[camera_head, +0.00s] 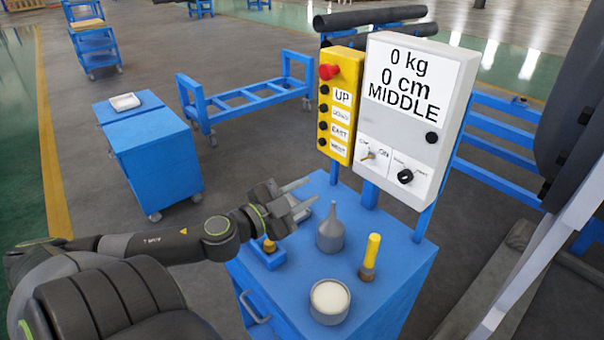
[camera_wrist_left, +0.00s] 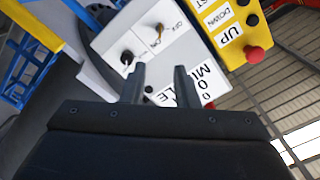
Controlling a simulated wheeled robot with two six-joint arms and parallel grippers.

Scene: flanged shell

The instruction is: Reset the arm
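My left arm comes in from the left in the head view. Its gripper (camera_head: 300,198) is held over the left part of the blue cart (camera_head: 395,285), pointing at the control panels. The two fingers are apart with nothing between them. The left wrist view also shows the fingers (camera_wrist_left: 158,88) spread and empty, with the white panel (camera_wrist_left: 190,60) behind them. My right gripper is in neither view.
On the cart stand a grey funnel-shaped can (camera_head: 330,235), a yellow-handled brush (camera_head: 371,255), a white-topped round tin (camera_head: 329,300) and a small blue block (camera_head: 268,256). Behind rise a yellow button box (camera_head: 341,105) and a white display panel (camera_head: 412,120) reading "0 kg 0 cm MIDDLE".

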